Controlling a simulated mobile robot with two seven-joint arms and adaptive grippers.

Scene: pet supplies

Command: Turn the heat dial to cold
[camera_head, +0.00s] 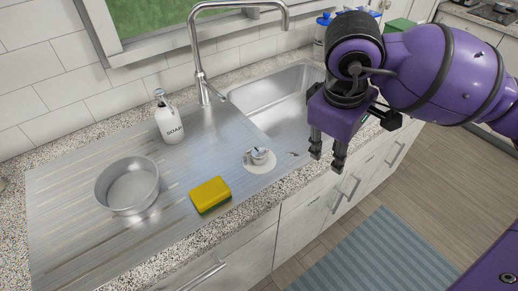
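A small silver dial (259,156) on a pale round base sits on the metal drainboard, near the front edge of the sink. I cannot read its setting or any markings. My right gripper (327,156) hangs to the right of the dial, pointing down. Its two fingers are apart with nothing between them, and it does not touch the dial. My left gripper is not in view.
A sink basin (280,92) lies behind the dial, with a tall faucet (202,75). A soap bottle (169,124), a metal bowl (127,187) and a yellow sponge (210,194) stand on the drainboard. The sponge is nearest the dial, to its left.

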